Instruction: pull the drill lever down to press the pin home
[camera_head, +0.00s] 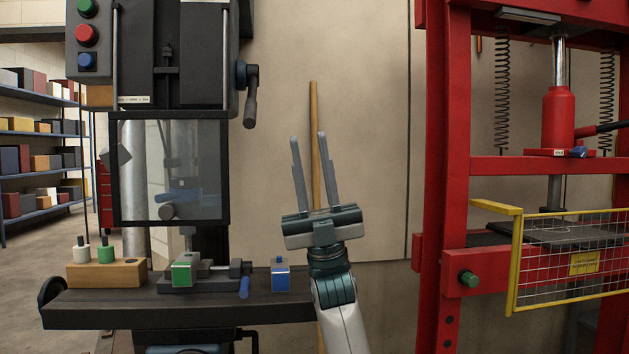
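The drill press stands at the left with its head (165,50) above a clear guard (170,170). The drill lever (251,95) is a dark handle on the right side of the head, hanging down from a blue-grey hub. My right gripper (308,135) points up, open and empty, to the right of the lever and a little below it, apart from it. A green block (182,273) sits in a vise (205,278) on the drill table (180,312). I cannot make out the pin in the vise. My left gripper is not in view.
A wooden block (108,273) with white and green pieces and a small blue block (280,275) are on the drill table. A wooden pole (314,105) stands behind my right gripper. A red press (440,180) with a yellow mesh guard (575,262) stands at the right.

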